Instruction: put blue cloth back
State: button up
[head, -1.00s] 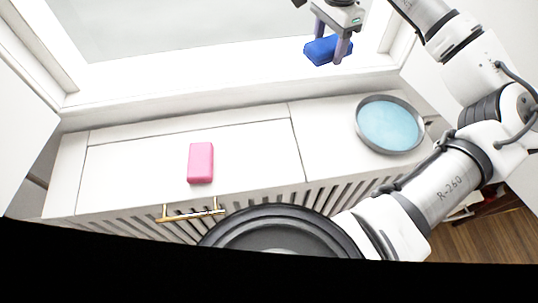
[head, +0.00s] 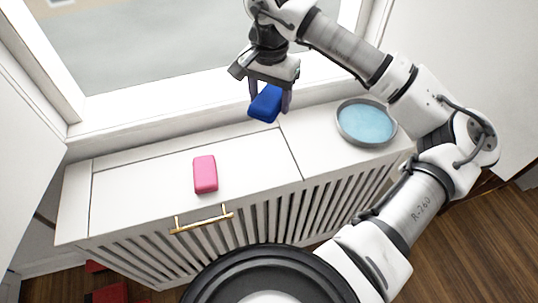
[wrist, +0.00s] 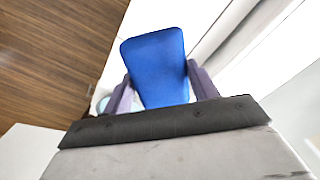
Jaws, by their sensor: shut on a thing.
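The blue cloth (head: 265,104) is a small, thick, rounded block held in my gripper (head: 270,97). In the head view it hangs tilted above the back of the white cabinet top, near the window sill. In the wrist view the blue cloth (wrist: 158,68) sits between the two fingers of my gripper (wrist: 160,82), which press on its sides. I cannot tell its exact height above the cabinet.
A pink block (head: 205,174) lies on the white cabinet top (head: 135,190). A round grey-rimmed tray with a light blue inside (head: 366,122) sits at the right end. The window sill (head: 120,125) runs behind. The cabinet top between pink block and tray is clear.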

aim_at(270, 157)
notch_tip(270, 157, down, 18)
jog(key=p, duration=0.3)
jog(key=shift+f+p, duration=0.25)
jog(key=shift+p, duration=0.05)
jog(key=shift+f, duration=0.15)
jog(key=shift+f+b, duration=0.15)
jog(key=shift+b, duration=0.15)
jog(key=o, duration=0.9)
jog(key=shift+o, duration=0.2)
notch_tip(270, 157, up, 12)
jog(key=b, duration=0.2)
jog(key=shift+r+b, duration=0.2)
jog(key=shift+b, duration=0.2)
